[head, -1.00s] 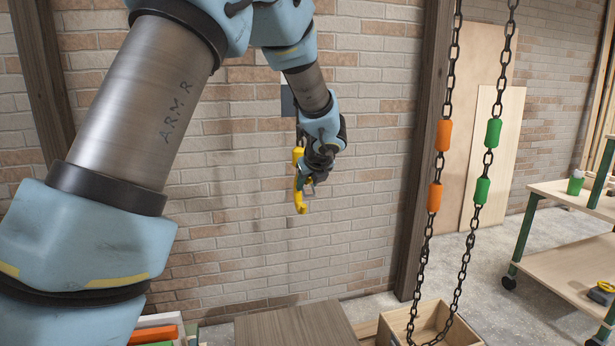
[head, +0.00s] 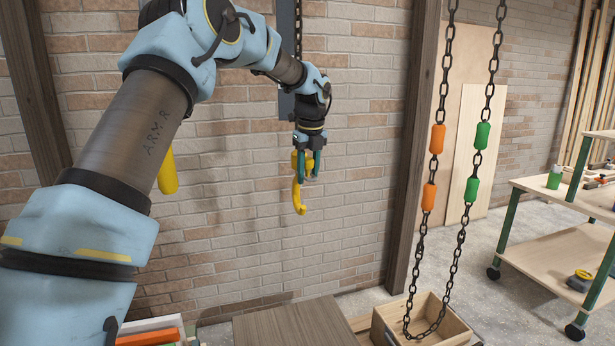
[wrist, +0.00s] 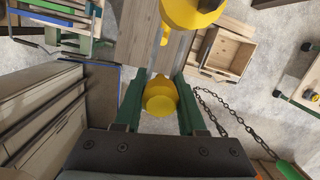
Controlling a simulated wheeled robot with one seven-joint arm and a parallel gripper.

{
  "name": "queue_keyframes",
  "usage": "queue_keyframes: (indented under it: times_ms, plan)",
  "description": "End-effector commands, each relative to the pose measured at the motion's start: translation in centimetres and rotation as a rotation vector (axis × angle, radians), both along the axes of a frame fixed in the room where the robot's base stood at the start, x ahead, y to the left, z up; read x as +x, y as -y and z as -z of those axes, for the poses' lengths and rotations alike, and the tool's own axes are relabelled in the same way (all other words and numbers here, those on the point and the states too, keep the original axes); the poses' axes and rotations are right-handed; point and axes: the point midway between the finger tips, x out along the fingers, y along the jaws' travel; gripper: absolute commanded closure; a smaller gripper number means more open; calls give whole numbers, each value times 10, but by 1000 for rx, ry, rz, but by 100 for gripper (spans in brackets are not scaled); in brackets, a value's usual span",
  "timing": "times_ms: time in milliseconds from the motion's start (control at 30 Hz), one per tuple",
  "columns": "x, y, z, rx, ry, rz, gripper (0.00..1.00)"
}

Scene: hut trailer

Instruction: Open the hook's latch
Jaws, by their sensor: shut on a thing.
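A yellow hook (head: 299,195) hangs at the end of a dark chain in front of the brick wall, its curved tip pointing right.
A hanging chain loop (head: 446,90) with orange and green sleeves dips into a wooden crate (head: 455,328) at the right. A wooden tabletop (head: 290,325) lies below the hook. A yellow hanging thing (head: 167,172) is partly behind my arm. A workbench (head: 560,195) stands far right.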

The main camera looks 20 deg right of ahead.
Motion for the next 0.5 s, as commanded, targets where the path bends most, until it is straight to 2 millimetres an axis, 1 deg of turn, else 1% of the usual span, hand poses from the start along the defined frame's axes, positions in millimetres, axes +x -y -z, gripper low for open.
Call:
queue_keyframes:
  times_ms: [200, 500]
  plan:
    - [2, -1, -3, 5, -35, -1, 100]
    - [2, -1, -3, 7, -40, -2, 100]
